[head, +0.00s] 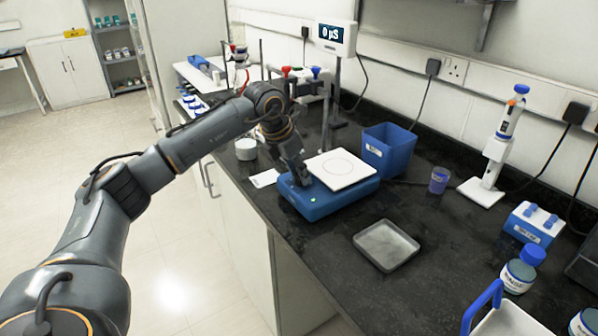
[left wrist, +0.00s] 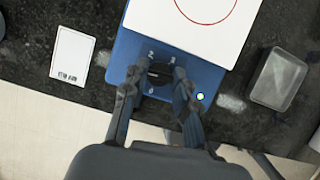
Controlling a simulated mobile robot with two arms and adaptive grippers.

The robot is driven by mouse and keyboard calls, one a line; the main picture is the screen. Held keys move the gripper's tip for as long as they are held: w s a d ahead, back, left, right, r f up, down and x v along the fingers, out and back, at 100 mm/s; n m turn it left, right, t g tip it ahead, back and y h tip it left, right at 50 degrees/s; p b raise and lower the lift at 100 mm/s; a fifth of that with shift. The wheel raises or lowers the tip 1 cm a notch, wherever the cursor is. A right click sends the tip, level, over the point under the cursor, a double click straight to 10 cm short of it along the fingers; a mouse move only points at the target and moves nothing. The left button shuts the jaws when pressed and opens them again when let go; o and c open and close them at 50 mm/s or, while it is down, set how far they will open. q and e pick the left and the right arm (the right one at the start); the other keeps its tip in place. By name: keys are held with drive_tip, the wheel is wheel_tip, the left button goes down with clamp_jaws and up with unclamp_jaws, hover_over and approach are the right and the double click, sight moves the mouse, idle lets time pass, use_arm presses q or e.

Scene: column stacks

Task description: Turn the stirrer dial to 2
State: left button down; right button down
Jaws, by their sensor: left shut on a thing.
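The blue stirrer (head: 340,202) with a white square top plate (head: 341,168) stands on the black bench. In the left wrist view, its dark round dial (left wrist: 158,75) is on the blue front strip below the plate (left wrist: 205,25), with white marks around it; a mark like a 2 is at the dial's upper left. The pointer is too small to read surely. My left gripper (head: 301,180) reaches down to the stirrer's front left; in the left wrist view its fingers (left wrist: 157,86) are shut on the dial, one at each side. My right gripper is not in view.
A small lit lamp (left wrist: 200,96) is on the stirrer's front strip. A white card (head: 264,178) lies left of the stirrer, a grey tray (head: 386,246) in front right. A blue bin (head: 390,150) stands behind. Bare bench lies right of the tray.

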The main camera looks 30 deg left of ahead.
use_arm(q)
drive_tip(key=m+h+p, duration=0.1)
drive_tip(key=m, duration=0.2)
drive_tip(key=m+g+h, duration=0.1)
drive_tip(key=m, duration=0.2)
drive_tip(key=shift+w+a+r+p, duration=0.1)
drive_tip(key=shift+a+p, duration=0.05)
drive_tip(key=shift+p, duration=0.25)
drive_tip(key=m+g, duration=0.1)
drive_tip(key=m, duration=0.1)
drive_tip(key=m+p, duration=0.1)
drive_tip(key=m, duration=0.1)
drive_tip(key=shift+w+g+h, duration=0.1)
drive_tip(key=shift+g+h, duration=0.3)
drive_tip(key=shift+m, duration=0.5)
drive_tip(key=shift+a, duration=0.1)
drive_tip(key=c, duration=1.3)
unclamp_jaws()
drive_tip(key=v, duration=1.1)
drive_tip(key=shift+a+r, duration=0.2)
drive_tip(key=shift+r, duration=0.15)
